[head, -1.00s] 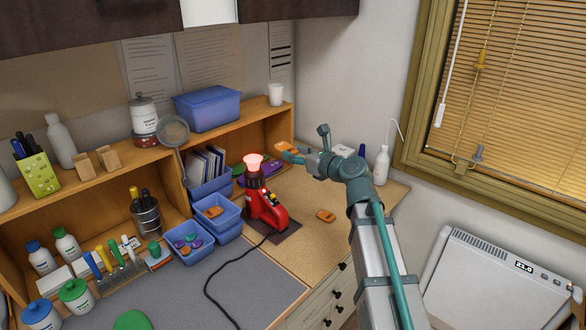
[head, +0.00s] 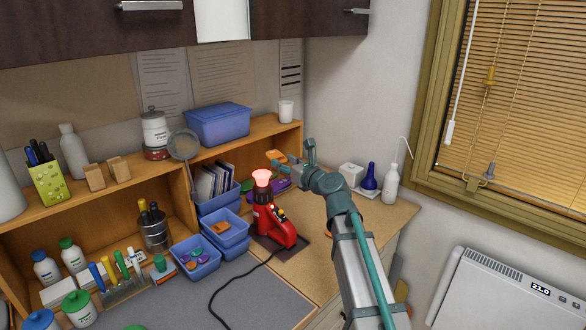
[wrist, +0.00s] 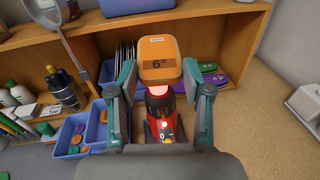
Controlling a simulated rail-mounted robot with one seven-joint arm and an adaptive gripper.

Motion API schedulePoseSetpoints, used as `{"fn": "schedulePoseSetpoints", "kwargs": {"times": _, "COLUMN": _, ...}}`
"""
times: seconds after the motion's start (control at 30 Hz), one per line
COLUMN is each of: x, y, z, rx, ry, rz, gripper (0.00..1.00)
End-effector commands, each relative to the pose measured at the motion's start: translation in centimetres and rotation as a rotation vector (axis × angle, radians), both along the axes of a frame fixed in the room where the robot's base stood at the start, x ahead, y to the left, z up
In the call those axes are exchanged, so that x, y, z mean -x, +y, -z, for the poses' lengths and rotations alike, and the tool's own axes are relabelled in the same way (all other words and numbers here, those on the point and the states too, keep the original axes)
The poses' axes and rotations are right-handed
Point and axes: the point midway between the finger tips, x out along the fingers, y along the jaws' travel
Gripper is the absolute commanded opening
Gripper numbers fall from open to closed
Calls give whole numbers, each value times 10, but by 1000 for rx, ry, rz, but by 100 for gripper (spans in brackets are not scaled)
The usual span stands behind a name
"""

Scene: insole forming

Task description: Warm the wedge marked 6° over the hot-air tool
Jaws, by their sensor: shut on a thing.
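In the head view the wedge (head: 276,156) is at the tip of my gripper (head: 284,161), a little behind and to the right of the glowing nozzle. The red hot-air tool (head: 270,222) stands upright on a dark mat, its top glowing pink-red.
Blue bins (head: 196,258) with coloured pieces stand left of the tool. The wooden shelf (head: 245,135) runs behind. A white bottle (head: 391,184) and blue bottle (head: 369,177) stand to the right. A black cord crosses the grey mat.

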Motion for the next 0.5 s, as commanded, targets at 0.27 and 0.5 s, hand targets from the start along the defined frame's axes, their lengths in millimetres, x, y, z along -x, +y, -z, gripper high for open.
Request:
{"fn": "schedulePoseSetpoints", "kwargs": {"times": 0.27, "x": -26, "y": 26, "z": 9, "rx": 1, "ry": 1, "rz": -1, "gripper": 39}}
{"fn": "schedulePoseSetpoints", "kwargs": {"times": 0.5, "x": -42, "y": 43, "z": 18, "rx": 0, "ry": 1, "rz": -1, "gripper": 39}}
